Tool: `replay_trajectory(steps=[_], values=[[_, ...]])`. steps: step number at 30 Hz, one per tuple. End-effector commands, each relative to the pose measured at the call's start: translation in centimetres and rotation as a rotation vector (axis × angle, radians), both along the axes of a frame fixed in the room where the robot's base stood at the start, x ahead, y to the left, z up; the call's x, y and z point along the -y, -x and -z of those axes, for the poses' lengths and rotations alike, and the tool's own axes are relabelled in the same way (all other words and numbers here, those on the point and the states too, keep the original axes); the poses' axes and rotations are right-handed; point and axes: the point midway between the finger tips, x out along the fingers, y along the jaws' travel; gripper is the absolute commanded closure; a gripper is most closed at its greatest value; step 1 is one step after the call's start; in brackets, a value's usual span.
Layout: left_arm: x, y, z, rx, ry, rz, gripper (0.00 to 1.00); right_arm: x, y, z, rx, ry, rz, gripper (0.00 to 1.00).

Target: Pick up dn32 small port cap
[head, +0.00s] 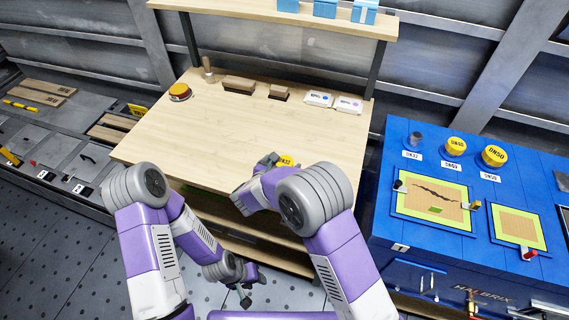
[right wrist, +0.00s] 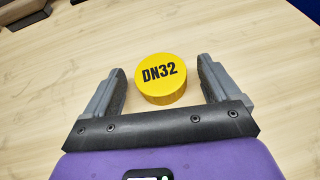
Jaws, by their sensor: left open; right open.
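The DN32 small port cap (right wrist: 160,76) is a yellow disc with black lettering, lying flat on the wooden table. In the right wrist view it sits between and slightly beyond the fingertips of my open right gripper (right wrist: 161,80), apart from both fingers. In the head view the cap (head: 287,161) is partly hidden by my right gripper (head: 271,159) near the table's front edge. My left gripper (head: 249,287) is open and empty, low in front of the table.
The wooden table (head: 215,128) is largely clear. A blue bench (head: 385,220) at right holds DN50 caps (head: 494,155) and green-framed panels (head: 432,200).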

Motion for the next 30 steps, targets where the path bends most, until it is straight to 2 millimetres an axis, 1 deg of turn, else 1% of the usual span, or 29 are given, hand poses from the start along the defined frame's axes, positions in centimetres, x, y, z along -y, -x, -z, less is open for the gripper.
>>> replay_trajectory(steps=[2, 13, 19, 22, 26, 30], values=[[0.0, 0.0, 0.0, 0.000, 0.000, 0.000, 0.57, 0.0, 0.0, 0.0, 0.000, 0.000, 0.000, 0.12], [0.0, 0.0, 0.0, 0.000, 0.000, 0.000, 0.57, 0.0, 0.0, 0.0, 0.000, -0.001, 0.000, 0.69], [0.0, 0.0, 0.0, 0.000, 0.000, 0.000, 0.57, 0.0, 0.0, -0.1, 0.000, -0.001, 0.000, 0.69], [0.0, 0.0, -0.3, 0.000, 0.000, 0.000, 0.57, 0.0, 0.0, -0.7, 0.001, -0.002, 0.001, 0.69], [0.0, 0.0, -1.0, 0.000, 0.000, 0.000, 0.57, 0.0, 0.0, -2.8, 0.003, -0.004, 0.002, 0.69], [0.0, 0.0, -2.0, 0.000, 0.000, 0.000, 0.57, -0.1, 0.0, -5.9, 0.004, -0.005, 0.001, 0.69]])
